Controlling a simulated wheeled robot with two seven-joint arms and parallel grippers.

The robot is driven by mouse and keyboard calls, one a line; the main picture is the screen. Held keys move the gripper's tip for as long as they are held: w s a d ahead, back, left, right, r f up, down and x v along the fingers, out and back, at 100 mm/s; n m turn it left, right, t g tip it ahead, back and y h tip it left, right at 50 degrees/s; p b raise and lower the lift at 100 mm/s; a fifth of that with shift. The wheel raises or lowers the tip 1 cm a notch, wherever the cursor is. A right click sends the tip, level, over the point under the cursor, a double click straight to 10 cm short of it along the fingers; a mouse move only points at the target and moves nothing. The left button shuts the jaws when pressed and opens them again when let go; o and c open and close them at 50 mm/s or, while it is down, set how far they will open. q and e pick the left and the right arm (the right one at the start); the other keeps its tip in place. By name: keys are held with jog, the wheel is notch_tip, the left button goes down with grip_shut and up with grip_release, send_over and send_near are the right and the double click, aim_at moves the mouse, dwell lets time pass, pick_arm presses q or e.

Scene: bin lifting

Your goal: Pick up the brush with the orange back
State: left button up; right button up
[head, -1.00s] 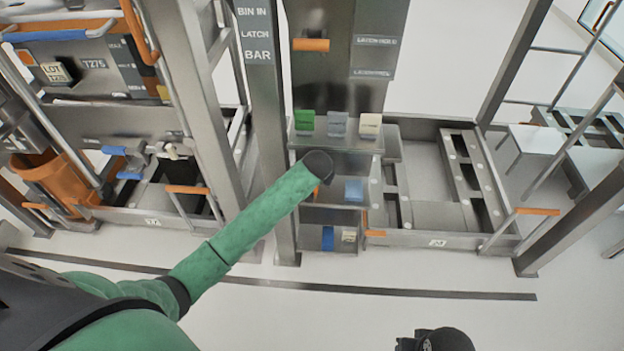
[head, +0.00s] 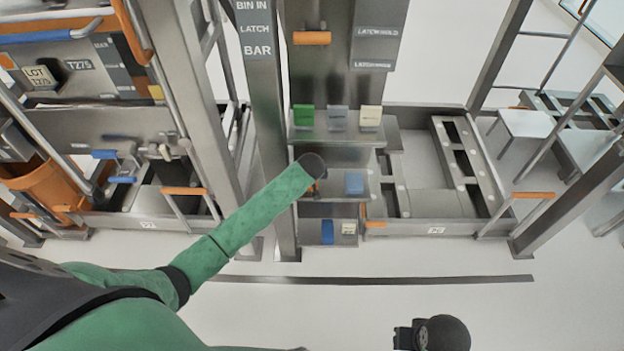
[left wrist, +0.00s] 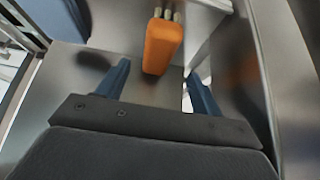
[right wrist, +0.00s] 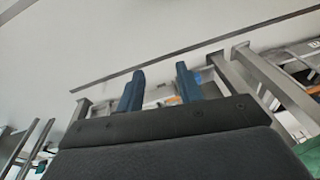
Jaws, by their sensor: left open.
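The orange-backed brush (left wrist: 163,45) lies on a grey metal shelf (left wrist: 146,90) in the left wrist view, its pale bristles at the far end. My left gripper (left wrist: 157,80) is open, with one blue finger on each side of the near end of the brush and gaps between. In the head view my left wrist (head: 314,165) is over the middle shelf and hides most of the brush; a small orange bit shows below it. My right gripper (right wrist: 159,75) is open and empty, away from the shelves; its wrist shows at the bottom of the head view (head: 445,333).
Green (head: 304,116), grey (head: 337,118) and cream (head: 370,117) blocks stand on the top shelf. A light-blue block (head: 354,183) is right of my left wrist on the middle shelf. The bottom shelf holds a blue block (head: 327,232). A steel post (head: 265,130) stands close left.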

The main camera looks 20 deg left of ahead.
pick_arm(q)
jog(key=shift+x, duration=0.8)
jog(key=p+x, duration=0.1)
jog(key=x, duration=0.3)
jog(key=shift+w+d+f, duration=0.1)
jog(key=shift+w+f+p, duration=0.3)
jog(key=shift+f, duration=0.15)
pick_arm(e)
notch_tip(320, 180, down, 7)
jog(key=w, duration=0.1)
jog(key=shift+w+r, duration=0.15)
pick_arm(q)
jog(key=shift+c, duration=0.3)
pick_arm(e)
jog(key=shift+a, duration=0.1)
pick_arm(q)
jog(key=c, duration=1.1)
jog(key=shift+r, duration=0.1)
